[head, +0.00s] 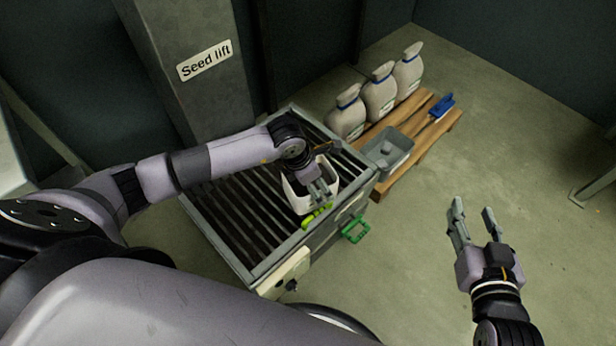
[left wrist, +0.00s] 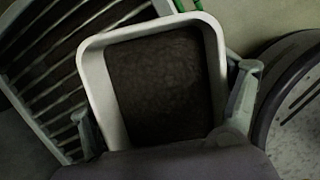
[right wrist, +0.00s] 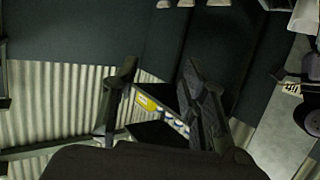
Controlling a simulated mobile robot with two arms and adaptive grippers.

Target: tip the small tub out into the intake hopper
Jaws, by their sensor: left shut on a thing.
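The small tub (head: 297,199) is white and sits within my left gripper (head: 318,188), above the right part of the barred intake hopper (head: 225,205). In the left wrist view the tub's pale rim (left wrist: 97,90) frames a dark grainy load (left wrist: 160,90). The left fingers (left wrist: 165,115) lie on either side of the tub, shut on it. The arm hides part of the tub in the head view, so I cannot tell its exact tilt or whether it touches the bars. My right gripper (head: 474,222) is open and empty over bare floor; its fingers also show in the right wrist view (right wrist: 160,105).
A pallet (head: 424,152) right of the hopper holds three sacks (head: 380,93), a grey bin (head: 388,149) and a blue item (head: 443,106). A green handle (head: 356,230) juts from the hopper's side. The Seed lift column (head: 195,85) stands behind.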

